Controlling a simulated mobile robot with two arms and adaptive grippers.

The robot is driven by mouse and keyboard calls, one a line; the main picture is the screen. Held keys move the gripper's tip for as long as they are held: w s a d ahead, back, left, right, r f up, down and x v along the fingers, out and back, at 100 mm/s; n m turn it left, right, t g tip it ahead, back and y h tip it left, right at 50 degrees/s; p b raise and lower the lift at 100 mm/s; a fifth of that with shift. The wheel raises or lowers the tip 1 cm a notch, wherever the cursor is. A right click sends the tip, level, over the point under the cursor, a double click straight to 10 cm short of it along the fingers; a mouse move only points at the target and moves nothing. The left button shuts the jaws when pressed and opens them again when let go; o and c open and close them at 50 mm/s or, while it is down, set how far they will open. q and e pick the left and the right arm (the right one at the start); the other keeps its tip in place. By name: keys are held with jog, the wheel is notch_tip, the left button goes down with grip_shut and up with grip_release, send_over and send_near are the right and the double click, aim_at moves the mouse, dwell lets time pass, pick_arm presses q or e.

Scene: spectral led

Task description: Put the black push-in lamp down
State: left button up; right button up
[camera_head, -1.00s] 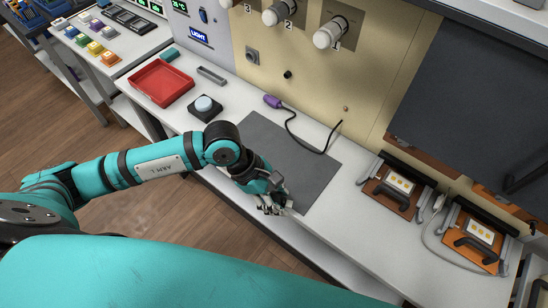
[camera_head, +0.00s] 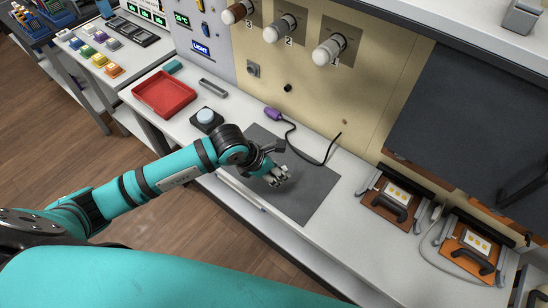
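My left gripper (camera_head: 278,177) is over the dark grey mat (camera_head: 308,205) on the white bench, with its fingers pointing down and to the right. The fingers look small and pale, and I cannot tell whether they are open or closed on something. No black push-in lamp can be made out clearly; if one is between the fingers, it is hidden or blends with the dark hand and mat. My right gripper is not in view.
A red tray (camera_head: 164,94) and a black square block with a pale blue dome (camera_head: 206,117) are left of the mat. A purple-handled tool (camera_head: 272,114) with a black cable lies at its back edge. Orange handled panels (camera_head: 393,197) stand right. Numbered fixtures (camera_head: 328,53) line the wall.

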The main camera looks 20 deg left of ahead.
pick_arm(q)
jog(key=w, duration=0.1)
jog(key=w+a, duration=0.1)
jog(key=w, duration=0.1)
jog(key=w+a+p, duration=0.1)
jog(key=w, duration=0.1)
jog(key=shift+f, duration=0.25)
notch_tip(320, 180, down, 3)
jog(key=shift+s+r+p, duration=0.1)
jog(key=shift+p, duration=0.5)
jog(key=shift+f, duration=0.35)
jog(key=o, duration=1.3)
jog(key=b+v, duration=0.2)
jog(key=v, duration=1)
